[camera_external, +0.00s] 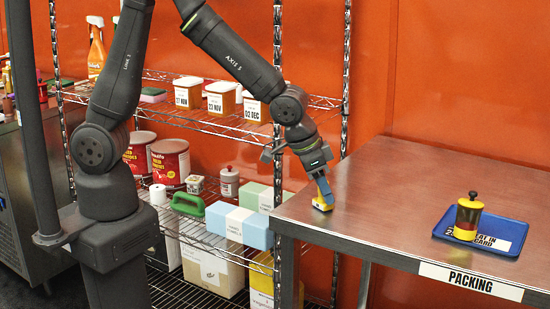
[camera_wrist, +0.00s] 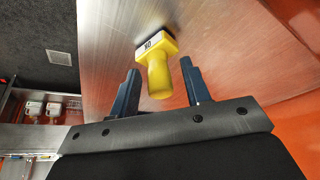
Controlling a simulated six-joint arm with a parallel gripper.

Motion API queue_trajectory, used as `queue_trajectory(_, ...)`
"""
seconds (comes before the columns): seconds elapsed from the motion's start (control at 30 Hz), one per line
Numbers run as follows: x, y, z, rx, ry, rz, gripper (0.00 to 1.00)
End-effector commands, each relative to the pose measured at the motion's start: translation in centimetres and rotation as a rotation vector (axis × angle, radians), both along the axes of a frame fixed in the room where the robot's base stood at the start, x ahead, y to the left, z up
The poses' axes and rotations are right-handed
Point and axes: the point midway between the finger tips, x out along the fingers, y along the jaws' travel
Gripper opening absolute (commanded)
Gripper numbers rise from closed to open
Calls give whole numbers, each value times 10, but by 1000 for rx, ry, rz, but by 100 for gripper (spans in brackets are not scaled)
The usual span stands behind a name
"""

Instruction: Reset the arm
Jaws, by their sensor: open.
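My gripper (camera_external: 318,184) is at the left end of the steel packing table (camera_external: 385,185), pointing down. Its two blue-grey fingers stand apart in the wrist view (camera_wrist: 160,68). A yellow block-like thing with a handle (camera_external: 323,204) is on the table near its left edge, just at my fingertips. In the wrist view the yellow thing (camera_wrist: 159,78) shows between and beyond the fingers, with a dark-edged, labelled head. Gaps show on both sides of it, so the fingers seem not to press on it.
A blue tray (camera_external: 512,244) on the table's right holds a printed card and a yellow-and-red container with a black knob (camera_external: 467,217). Wire shelves (camera_external: 215,134) with tubs, cans and boxes stand behind my arm. The table's middle is clear.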

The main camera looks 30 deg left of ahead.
Motion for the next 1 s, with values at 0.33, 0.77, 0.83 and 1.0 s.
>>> queue_trajectory(0.33,0,0,4,1,1,0,44)
queue_trajectory(0.77,-10,11,40,-2,-1,0,44)
queue_trajectory(0.83,-12,14,50,-2,-2,0,44)
queue_trajectory(1.0,-19,22,74,-3,-1,0,44)
